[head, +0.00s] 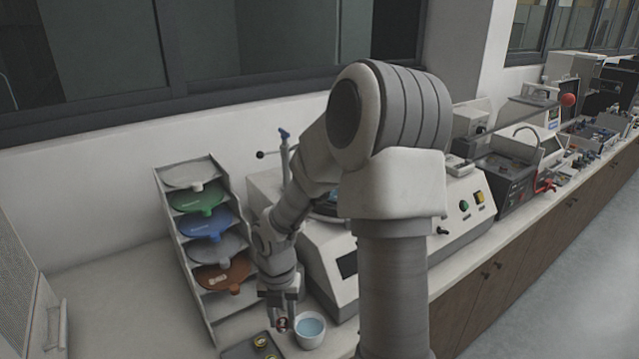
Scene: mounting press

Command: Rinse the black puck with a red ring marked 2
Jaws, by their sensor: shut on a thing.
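My gripper (283,318) is low over the counter at the bottom centre, fingers pointing down, shut on a small dark puck (282,325) with a reddish tint. Its number is too small to read. The puck is at the left side of a white bowl (311,341) of light blue water (310,326). I cannot tell whether the puck touches the bowl, but it appears outside the water.
A dark tray (238,351) with small round gold-rimmed pieces (261,341) sits left of the bowl. A rack (186,253) of coloured discs stands behind it. The white press machine (330,262) is behind and right of the bowl, partly hidden by my arm.

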